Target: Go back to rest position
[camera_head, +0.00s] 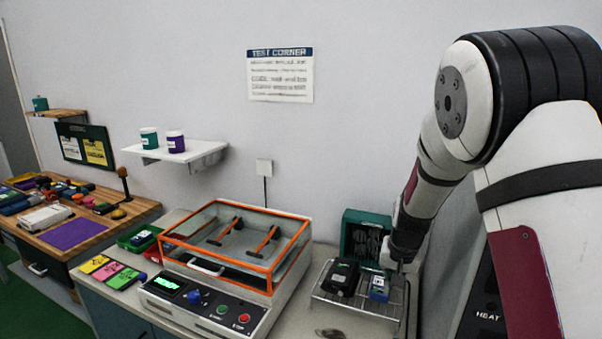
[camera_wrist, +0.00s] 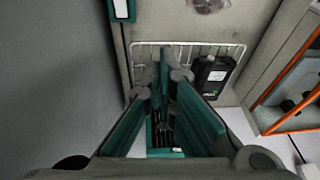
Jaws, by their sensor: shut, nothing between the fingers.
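My gripper (camera_head: 400,268) points down at the right end of the counter, over the back right of a wire rack (camera_head: 358,305). Its fingers are together with nothing between them; the wrist view shows the closed fingertips (camera_wrist: 172,74) over the same rack (camera_wrist: 143,55). A black device (camera_head: 341,277) stands on the rack's left part; the wrist view shows it too (camera_wrist: 212,76). A small blue device (camera_head: 379,289) stands on the rack just left of and below my fingertips. I cannot make it out in the wrist view, where my fingers cover that area.
A teal slotted box (camera_head: 361,238) stands behind the rack, close to my gripper. An orange-framed clear-lidded machine (camera_head: 232,270) is left of the rack. A dark panel marked HEAT (camera_head: 484,300) is at the right. A wall shelf (camera_head: 180,153) holds two jars. Space above the rack is open.

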